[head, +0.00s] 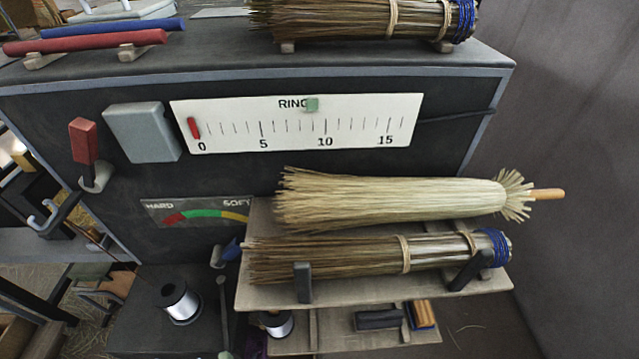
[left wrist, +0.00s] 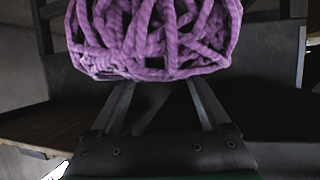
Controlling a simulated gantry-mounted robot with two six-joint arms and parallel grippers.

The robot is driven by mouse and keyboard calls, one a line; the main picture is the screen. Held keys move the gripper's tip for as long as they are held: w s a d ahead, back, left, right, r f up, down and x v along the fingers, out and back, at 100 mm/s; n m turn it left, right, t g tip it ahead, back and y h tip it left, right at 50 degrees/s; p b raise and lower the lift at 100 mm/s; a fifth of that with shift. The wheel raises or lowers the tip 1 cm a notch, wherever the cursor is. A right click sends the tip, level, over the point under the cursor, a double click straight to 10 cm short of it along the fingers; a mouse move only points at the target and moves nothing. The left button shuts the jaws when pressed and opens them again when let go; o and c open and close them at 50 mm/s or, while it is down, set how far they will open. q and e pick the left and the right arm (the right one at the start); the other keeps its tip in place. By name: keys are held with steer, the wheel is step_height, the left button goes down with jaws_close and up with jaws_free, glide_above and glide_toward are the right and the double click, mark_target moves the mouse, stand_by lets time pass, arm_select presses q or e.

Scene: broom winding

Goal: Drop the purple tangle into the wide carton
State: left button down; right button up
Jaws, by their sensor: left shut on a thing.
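The purple tangle (left wrist: 155,38) is a loose ball of thick, ridged purple strands at the top of the left wrist view. My left gripper (left wrist: 160,88) is shut on it, with the two dark fingers reaching up to its lower edge. The fingertips are hidden by the strands. No wide carton can be made out clearly in either view. My right gripper is not in view.
A dark cabinet carries a number scale (head: 290,140), a red lever (head: 83,140) and a hard-to-soft gauge (head: 195,211). A pale broom head (head: 390,197) and a brown bundle (head: 340,258) lie on a shelf. Spools (head: 180,302) stand below. The right floor looks clear.

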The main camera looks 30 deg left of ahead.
arm_select(q)
steer(key=shift+s+d+f, duration=0.2)
steer(key=shift+s+f, duration=0.1)
steer(key=shift+s, duration=0.45)
steer(key=shift+s+f, duration=0.1)
steer(key=shift+f, duration=0.1)
step_height(320, 180, down, 6)
steer(key=b, duration=0.6)
steer(key=shift+r, duration=0.3)
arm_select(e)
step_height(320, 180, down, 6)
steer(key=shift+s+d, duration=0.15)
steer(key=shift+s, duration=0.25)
arm_select(q)
jaws_free()
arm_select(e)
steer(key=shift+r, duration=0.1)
